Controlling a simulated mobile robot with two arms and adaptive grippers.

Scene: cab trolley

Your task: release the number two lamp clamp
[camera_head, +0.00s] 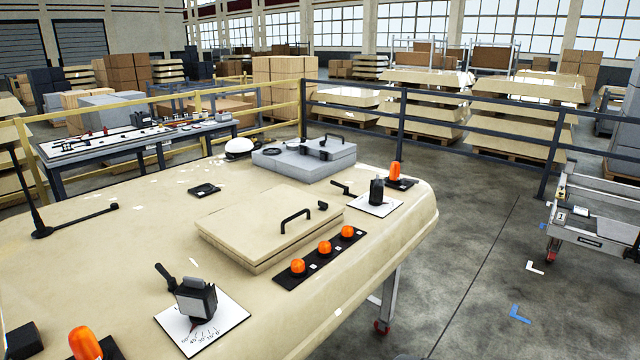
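Three orange lamps stand in a row on a black strip (286,281) along the right side of a raised beige hatch: the near lamp (298,266), the middle lamp (324,248) and the far lamp (347,231). Small pale labels sit beside them, too small to read. Another orange lamp (85,343) stands at the near left edge, and one more (395,171) at the far right corner. I cannot tell which lamp is number two, and no clamp can be made out clearly. Neither of my grippers is in view.
The beige cab top (120,270) carries a hatch (265,222) with a black handle, a lever unit (195,299) on a white dial plate, a second lever (376,192) and a grey box (312,160). A trolley (600,225) stands right.

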